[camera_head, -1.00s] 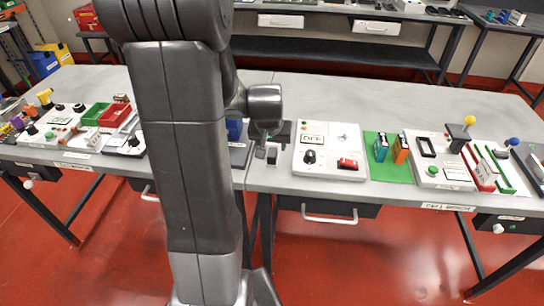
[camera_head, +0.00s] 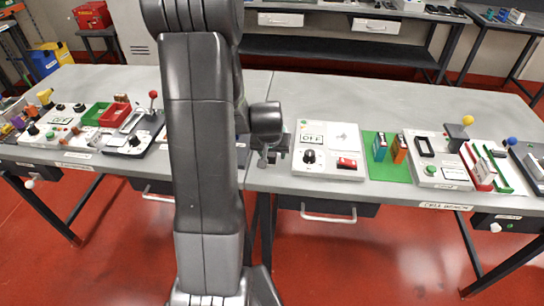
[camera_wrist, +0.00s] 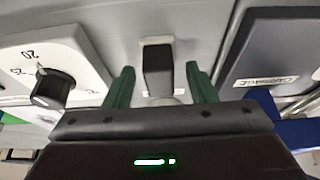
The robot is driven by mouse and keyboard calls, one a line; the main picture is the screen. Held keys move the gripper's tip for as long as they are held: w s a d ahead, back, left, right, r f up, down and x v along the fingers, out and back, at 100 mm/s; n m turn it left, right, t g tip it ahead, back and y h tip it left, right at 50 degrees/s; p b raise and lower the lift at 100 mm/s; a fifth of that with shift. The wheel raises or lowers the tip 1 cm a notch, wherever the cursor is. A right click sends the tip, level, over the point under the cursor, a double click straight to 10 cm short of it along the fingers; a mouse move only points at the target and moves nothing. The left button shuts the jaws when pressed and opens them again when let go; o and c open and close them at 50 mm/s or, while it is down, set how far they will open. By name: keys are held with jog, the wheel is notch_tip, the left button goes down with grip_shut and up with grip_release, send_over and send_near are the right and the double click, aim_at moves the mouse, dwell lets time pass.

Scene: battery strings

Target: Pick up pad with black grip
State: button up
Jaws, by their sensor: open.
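The black grip (camera_wrist: 158,70) is a dark upright block with a pale rim, seen in the middle of the wrist view. A pale piece below it may be part of the pad; most of the pad is hidden. My gripper (camera_wrist: 159,72) is open, with its green fingers one on each side of the black grip and visible gaps to it. How deep the fingers reach beside it I cannot tell. In the head view my gripper (camera_head: 266,158) is low at the table's front edge, just left of the white dial panel, and the pad cannot be made out there.
A white panel with a black dial (camera_wrist: 50,88) is close at the left in the wrist view. A dark labelled panel (camera_wrist: 275,50) is close at the right, with a blue part (camera_wrist: 285,130). In the head view a green mat (camera_head: 389,172) lies further right. The table's back is clear.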

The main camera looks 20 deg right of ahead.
grip_shut()
notch_tip(320, 180, up, 10)
jog(key=shift+r+b, duration=0.1)
jog(key=shift+b, duration=0.2)
dwell(0.3)
